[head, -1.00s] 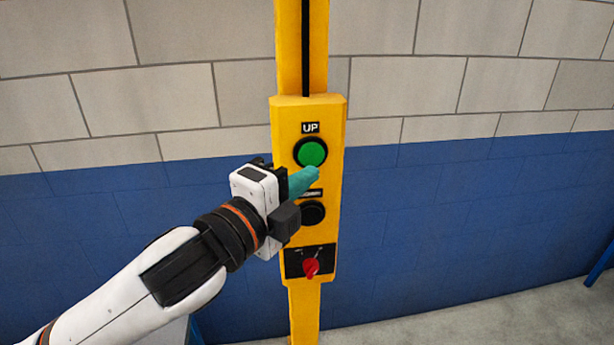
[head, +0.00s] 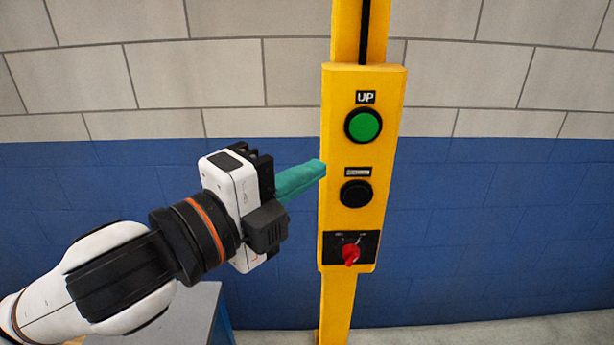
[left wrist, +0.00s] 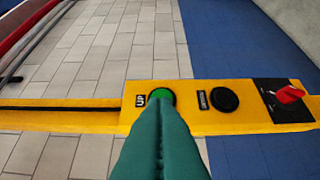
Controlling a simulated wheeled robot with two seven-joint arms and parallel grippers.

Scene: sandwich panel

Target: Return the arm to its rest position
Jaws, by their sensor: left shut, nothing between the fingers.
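My left gripper (head: 298,180) comes in from the left in the head view, with its teal fingers shut together and nothing between them. Its tips are just left of the yellow control panel (head: 333,228), level with the gap between the green UP button (head: 363,125) and the black button (head: 355,193). In the left wrist view the teal fingers (left wrist: 161,108) point at the panel and partly cover the green button (left wrist: 161,95). The black button (left wrist: 225,99) is clear to the right there. My right gripper is not in view.
A red rotary switch (head: 350,254) sits low on the panel. The panel hangs on a yellow post (head: 338,297) before a blue and grey block wall (head: 480,215). A grey table-like surface (head: 190,308) is below my arm. The space right of the post is clear.

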